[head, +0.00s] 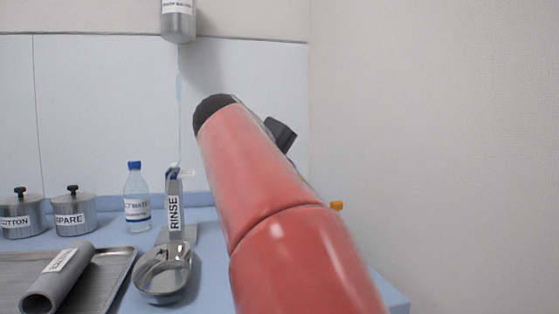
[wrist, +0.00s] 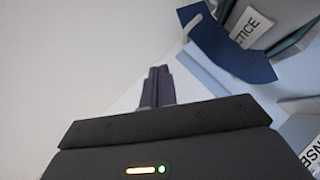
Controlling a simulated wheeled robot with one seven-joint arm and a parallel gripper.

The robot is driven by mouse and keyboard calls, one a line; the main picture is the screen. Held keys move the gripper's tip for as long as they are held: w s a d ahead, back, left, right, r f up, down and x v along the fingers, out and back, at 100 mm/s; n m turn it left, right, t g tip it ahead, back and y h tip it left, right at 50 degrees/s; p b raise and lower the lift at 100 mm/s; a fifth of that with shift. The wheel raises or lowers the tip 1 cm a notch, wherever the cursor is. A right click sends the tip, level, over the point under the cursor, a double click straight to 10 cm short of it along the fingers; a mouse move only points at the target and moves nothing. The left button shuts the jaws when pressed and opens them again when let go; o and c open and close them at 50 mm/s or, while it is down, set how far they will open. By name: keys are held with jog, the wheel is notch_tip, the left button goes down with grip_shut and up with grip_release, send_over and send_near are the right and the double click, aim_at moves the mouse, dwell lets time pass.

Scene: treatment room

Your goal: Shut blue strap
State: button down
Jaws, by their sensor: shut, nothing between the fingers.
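The blue strap (wrist: 228,50) shows in the wrist view at the upper right, as a dark blue curved band standing open at its near end. A light-coloured piece lies near its upper left end, and a label reading "...CTICE" (wrist: 250,27) is beside it. My gripper (wrist: 157,72) is shut and empty, to the left of the strap and apart from it. In the head view my red arm covers the middle, and the strap and fingertips are hidden behind it.
The head view shows a RINSE holder (head: 174,205) with a metal cup (head: 163,275), a bottle (head: 137,205), two lidded pots (head: 75,218) and a tray (head: 117,272) holding a grey tube (head: 58,280). A dispenser (head: 178,22) hangs on the wall. A bare wall stands at right.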

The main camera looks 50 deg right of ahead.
jog(key=shift+s+d+f+m+y, duration=0.4)
jog(key=shift+d+f+y, duration=0.15)
jog(key=shift+d, duration=0.1)
jog(key=shift+s+d+f+b, duration=0.25)
jog(key=shift+d+f+b, duration=0.05)
jog(key=shift+d+f, duration=0.2)
jog(key=shift+s+d+f+b, duration=0.25)
jog(key=shift+d+f, duration=0.1)
jog(key=shift+f, duration=0.15)
